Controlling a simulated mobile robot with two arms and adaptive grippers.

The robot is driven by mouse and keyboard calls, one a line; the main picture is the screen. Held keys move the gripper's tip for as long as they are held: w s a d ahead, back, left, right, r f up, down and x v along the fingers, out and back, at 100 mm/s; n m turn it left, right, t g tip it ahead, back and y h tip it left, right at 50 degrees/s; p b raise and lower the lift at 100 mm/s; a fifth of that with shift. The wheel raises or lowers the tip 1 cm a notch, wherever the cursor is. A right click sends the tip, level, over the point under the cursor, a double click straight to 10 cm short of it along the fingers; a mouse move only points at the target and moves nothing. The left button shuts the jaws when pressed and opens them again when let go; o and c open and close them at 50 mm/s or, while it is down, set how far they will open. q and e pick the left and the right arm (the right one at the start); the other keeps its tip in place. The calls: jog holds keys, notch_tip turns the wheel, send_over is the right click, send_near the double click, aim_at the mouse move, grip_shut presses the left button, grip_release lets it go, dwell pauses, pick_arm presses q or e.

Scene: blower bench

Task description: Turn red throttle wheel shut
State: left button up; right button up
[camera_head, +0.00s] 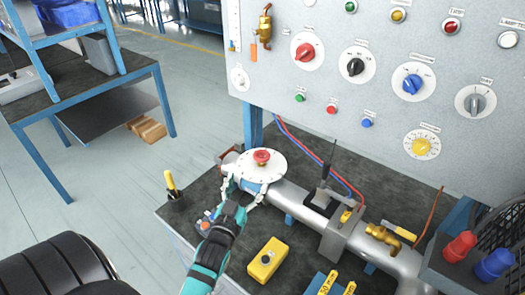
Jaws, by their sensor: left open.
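A small red wheel (262,156) sits on top of a round white plate (268,170) at the near-left end of a silver pipe (290,198), and I take it to be the throttle wheel. My left gripper (243,183) is open at the front-left edge of the white plate, below the red wheel. Its fingers are apart, close to the plate and the pipe end; I cannot tell whether they touch them. The red wheel is fully visible and nothing grips it. My right gripper is not in view.
A panel (330,120) with knobs and buttons rises behind the bench. A lever clamp (325,180) and brass valve (384,234) sit along the pipe. A yellow box (267,260) and a holder with a yellow-handled tool (172,188) are nearby. Red (460,246) and blue (494,264) cups stand right.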

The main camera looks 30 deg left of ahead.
aim_at(259, 161)
pick_arm(q)
jog(key=p+x, duration=0.1)
jog(key=x, duration=0.5)
jog(key=shift+w, duration=0.2)
jog(key=p+x, duration=0.1)
jog(key=x, duration=0.6)
jog(key=shift+f, duration=0.1)
jog(key=shift+w+a, duration=0.1)
jog(key=shift+w, duration=0.3)
jog(key=c, duration=1.2)
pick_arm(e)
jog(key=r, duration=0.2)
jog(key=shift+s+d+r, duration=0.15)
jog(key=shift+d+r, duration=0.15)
